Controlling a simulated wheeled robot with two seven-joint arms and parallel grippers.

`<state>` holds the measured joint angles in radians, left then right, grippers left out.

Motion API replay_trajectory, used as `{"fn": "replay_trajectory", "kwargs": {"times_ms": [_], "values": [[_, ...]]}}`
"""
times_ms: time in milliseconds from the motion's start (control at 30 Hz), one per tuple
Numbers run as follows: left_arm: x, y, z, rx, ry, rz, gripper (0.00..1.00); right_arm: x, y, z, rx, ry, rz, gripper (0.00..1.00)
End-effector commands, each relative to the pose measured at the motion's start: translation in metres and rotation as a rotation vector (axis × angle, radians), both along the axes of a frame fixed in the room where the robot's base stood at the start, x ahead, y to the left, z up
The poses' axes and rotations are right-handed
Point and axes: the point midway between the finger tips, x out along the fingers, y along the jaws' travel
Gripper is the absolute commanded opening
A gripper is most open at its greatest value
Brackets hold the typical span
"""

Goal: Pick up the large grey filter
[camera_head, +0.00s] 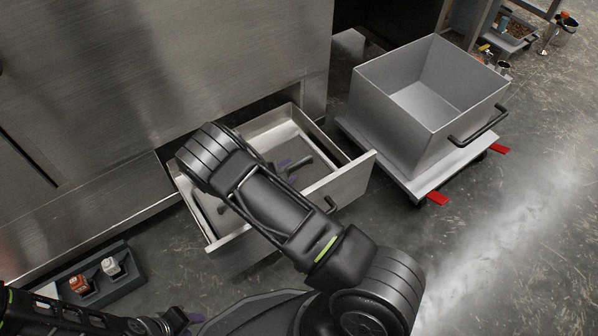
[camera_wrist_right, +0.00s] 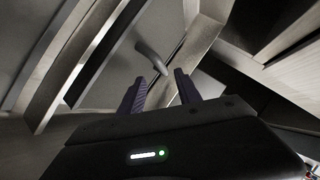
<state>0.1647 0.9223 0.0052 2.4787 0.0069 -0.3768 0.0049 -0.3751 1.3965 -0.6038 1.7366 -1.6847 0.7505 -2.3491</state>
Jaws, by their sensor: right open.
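The large grey filter appears to be the flat grey piece (camera_head: 274,144) lying inside the open drawer. My right arm hides much of it in the head view. A dark bar-like handle (camera_head: 299,163) stands up from it, and in the wrist view a grey handle (camera_wrist_right: 152,58) shows just beyond the fingertips. My right gripper (camera_wrist_right: 160,82) is open, with its two purple fingers apart and pointing toward this handle; nothing is clearly held. In the head view its purple fingertips (camera_head: 287,168) show beside the handle. My left gripper (camera_head: 186,319) is low at the bottom left, mostly unclear.
The metal drawer (camera_head: 345,182) is pulled out of a large steel cabinet (camera_head: 150,70). A big empty metal box (camera_head: 405,118) with a black handle stands on a low cart (camera_head: 400,175) to the right. A dark tray (camera_head: 120,282) with small bottles lies on the floor at left.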

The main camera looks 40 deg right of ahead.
Motion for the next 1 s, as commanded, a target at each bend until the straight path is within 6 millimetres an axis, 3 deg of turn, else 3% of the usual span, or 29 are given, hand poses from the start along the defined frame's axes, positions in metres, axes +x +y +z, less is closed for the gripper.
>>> {"fn": "replay_trajectory", "kwargs": {"times_ms": [433,700,1000], "values": [[0.001,0.000,-0.007,0.001,-0.003,0.001,0.38,0.004,-0.010,-0.007,-0.002,0.000,0.000,0.41],[0.004,-0.001,-0.032,0.002,-0.012,0.005,0.38,0.018,-0.038,-0.028,0.000,-0.001,-0.001,0.41],[0.006,-0.001,-0.034,0.003,-0.015,0.008,0.38,0.023,-0.048,-0.030,-0.002,0.000,0.001,0.41]]}}
